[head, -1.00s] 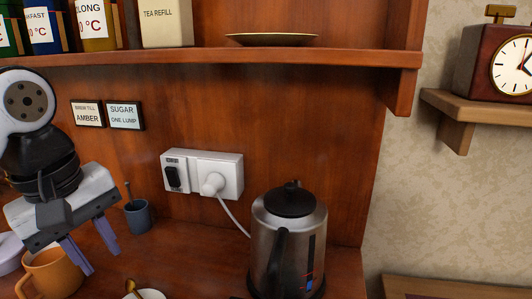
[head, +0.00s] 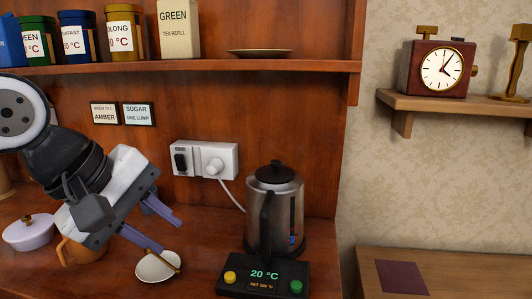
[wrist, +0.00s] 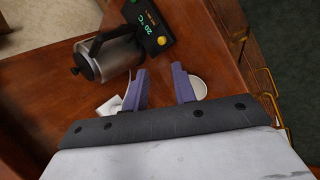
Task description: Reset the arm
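My gripper (head: 150,222) is at the left of the head view, above the wooden counter. Its two purple fingers are spread apart with nothing between them. It hangs in front of an orange mug (head: 72,252) and partly hides it. A small white bowl (head: 157,265) with a gold-coloured spoon lies on the counter just below the fingers. In the wrist view my gripper (wrist: 160,88) is also open and empty, with the counter below it.
A steel kettle (head: 274,215) stands behind a black control base (head: 262,277) reading 20 °C. A lilac lidded pot (head: 29,233) is at the left. A white socket (head: 204,159) is on the back panel. A shelf (head: 200,68) with tins runs above.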

